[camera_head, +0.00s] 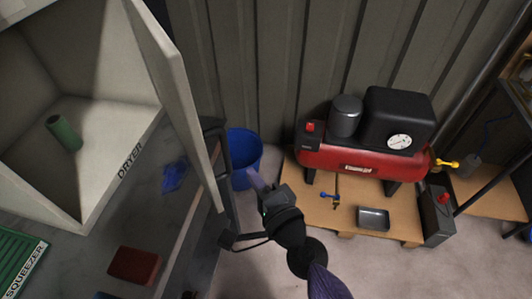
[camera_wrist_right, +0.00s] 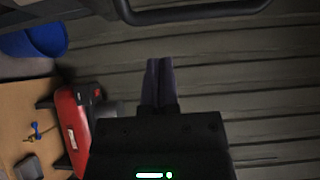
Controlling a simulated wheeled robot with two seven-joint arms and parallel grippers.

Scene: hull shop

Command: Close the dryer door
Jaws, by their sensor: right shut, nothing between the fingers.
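The dryer (camera_head: 103,190) is a pale open box on the bench at the left, labelled DRYER, with a green cylinder (camera_head: 64,132) lying inside. Its door (camera_head: 178,85) stands open, swung out on the right side of the box. My right gripper (camera_head: 253,178) is to the right of the door's lower end, in front of the blue bin, and looks apart from the door. Its fingers are together and empty, as the right wrist view (camera_wrist_right: 158,82) also shows. My left gripper is not in view.
A blue bin (camera_head: 243,150) stands behind my right gripper. A red compressor (camera_head: 355,160) sits on a wooden pallet (camera_head: 345,215) at the right. On the bench are a blue cloth-like item (camera_head: 174,176), a reddish block (camera_head: 134,265) and a green squeezer tray (camera_head: 18,255). The floor at front right is clear.

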